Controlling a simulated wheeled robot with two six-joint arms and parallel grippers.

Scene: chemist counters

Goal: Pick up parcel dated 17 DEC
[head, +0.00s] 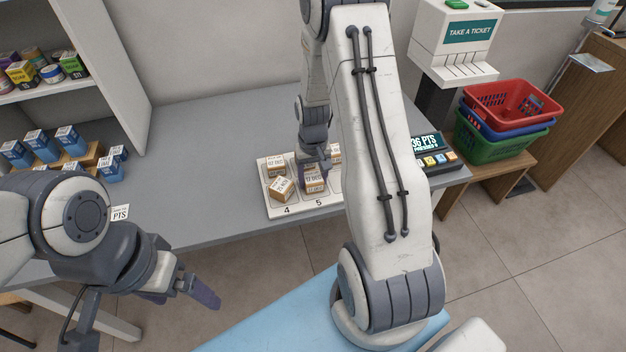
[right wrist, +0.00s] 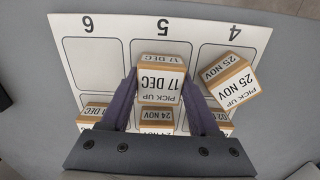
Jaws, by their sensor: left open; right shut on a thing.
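The parcel dated 17 DEC (right wrist: 160,78) is a small brown box with a white label, in column 5 of the white numbered board (right wrist: 85,50). My right gripper (right wrist: 160,92) has a finger on either side of this parcel and is shut on it. In the head view the parcel (head: 313,186) is at the front of column 5, partly hidden by the right gripper (head: 314,172). I cannot tell whether it touches the board. My left gripper (head: 182,294) is open and empty, in front of the counter at the lower left.
A parcel dated 25 NOV (right wrist: 233,82) sits turned in column 4, close beside the right finger. A 24 NOV parcel (right wrist: 157,115) is behind the held one. Blue boxes (head: 68,140) stand at the left; a small display unit (head: 425,146) is at the right.

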